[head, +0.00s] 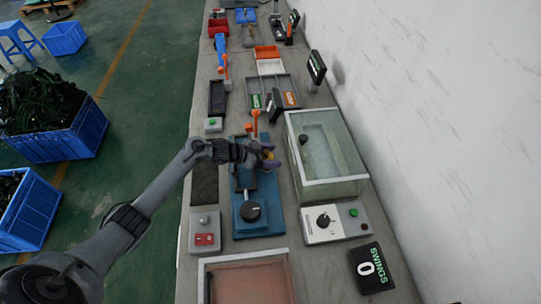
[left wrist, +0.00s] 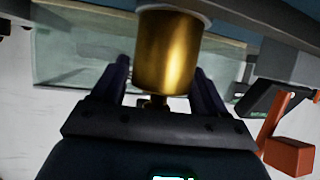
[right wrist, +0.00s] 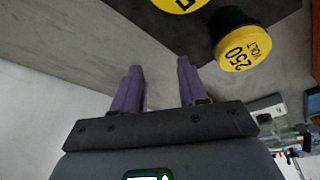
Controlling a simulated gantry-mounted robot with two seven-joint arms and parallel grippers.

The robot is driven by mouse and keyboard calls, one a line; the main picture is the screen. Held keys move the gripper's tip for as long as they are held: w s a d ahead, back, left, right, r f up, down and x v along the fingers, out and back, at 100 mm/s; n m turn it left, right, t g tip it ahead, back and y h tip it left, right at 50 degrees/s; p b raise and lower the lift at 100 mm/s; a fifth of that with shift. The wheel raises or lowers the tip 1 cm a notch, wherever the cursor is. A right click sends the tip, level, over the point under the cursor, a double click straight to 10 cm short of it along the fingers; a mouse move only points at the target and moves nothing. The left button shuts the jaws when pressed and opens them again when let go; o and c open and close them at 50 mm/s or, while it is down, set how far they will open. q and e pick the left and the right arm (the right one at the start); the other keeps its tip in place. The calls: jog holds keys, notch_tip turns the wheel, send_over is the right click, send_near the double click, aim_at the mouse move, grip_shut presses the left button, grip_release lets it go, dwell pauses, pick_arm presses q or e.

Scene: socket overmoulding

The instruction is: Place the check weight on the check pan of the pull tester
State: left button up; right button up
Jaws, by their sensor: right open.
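The check weight, a brass cylinder with a small knob (left wrist: 165,60), stands between the fingers of my left gripper (left wrist: 162,82), which look closed on its sides. In the head view the left gripper (head: 266,157) is over the blue pull tester (head: 252,218), with a bit of gold at its tips. A pale disc (left wrist: 205,20), which looks like the check pan, shows at the weight's base in the left wrist view. I cannot tell whether they touch. My right gripper (right wrist: 158,88) is open and empty; it is outside the head view.
A glass-walled water tank (head: 340,182) stands right of the tester. An orange lever (head: 255,122) rises behind. In the right wrist view, a yellow-capped 250 volt item (right wrist: 243,48) is near the right fingers.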

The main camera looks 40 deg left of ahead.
pick_arm(q)
jog(key=shift+o, duration=0.7)
jog(key=shift+r, duration=0.2)
pick_arm(e)
jog(key=shift+r, duration=0.1)
pick_arm(q)
jog(key=p+v, duration=0.2)
jog(key=v, duration=1)
pick_arm(e)
notch_tip(320, 180, up, 2)
